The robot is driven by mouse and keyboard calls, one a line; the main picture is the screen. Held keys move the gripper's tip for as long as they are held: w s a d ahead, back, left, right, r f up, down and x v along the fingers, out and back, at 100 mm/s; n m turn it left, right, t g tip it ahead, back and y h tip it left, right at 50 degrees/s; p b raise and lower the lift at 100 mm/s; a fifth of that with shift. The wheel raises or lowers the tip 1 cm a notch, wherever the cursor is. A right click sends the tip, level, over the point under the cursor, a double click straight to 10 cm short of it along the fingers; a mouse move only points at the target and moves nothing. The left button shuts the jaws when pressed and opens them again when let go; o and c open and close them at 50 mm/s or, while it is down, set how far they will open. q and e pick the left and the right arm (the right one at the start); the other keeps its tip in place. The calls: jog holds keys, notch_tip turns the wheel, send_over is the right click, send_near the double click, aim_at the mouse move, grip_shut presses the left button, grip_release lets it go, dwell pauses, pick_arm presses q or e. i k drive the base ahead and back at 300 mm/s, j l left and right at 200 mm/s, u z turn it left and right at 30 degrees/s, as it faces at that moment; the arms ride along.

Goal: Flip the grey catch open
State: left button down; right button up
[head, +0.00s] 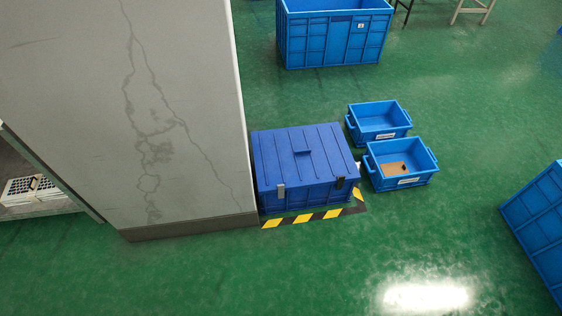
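A blue lidded box (304,167) stands on the floor against the right side of a grey pillar. Its ribbed lid is down. On its front face, near the left corner, is a light grey catch (281,192). A dark catch (340,183) sits near the right corner of the same face. The grey catch appears upright against the box front; it is too small to tell whether it is fastened. Neither of my grippers shows in the head view.
The cracked grey pillar (130,110) fills the left. Two open blue bins, one empty (366,117) and one with a brown item (427,160), stand right of the box. A yellow-black strip (300,219) runs along its front. Larger blue crates stand behind (335,40) and right (540,225). The front floor is clear.

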aim_at(280, 187)
jog(key=i+l+u, duration=0.2)
jog(key=i+l, duration=0.45)
jog(key=i+l+u, duration=0.2)
jog(key=i+l, duration=0.45)
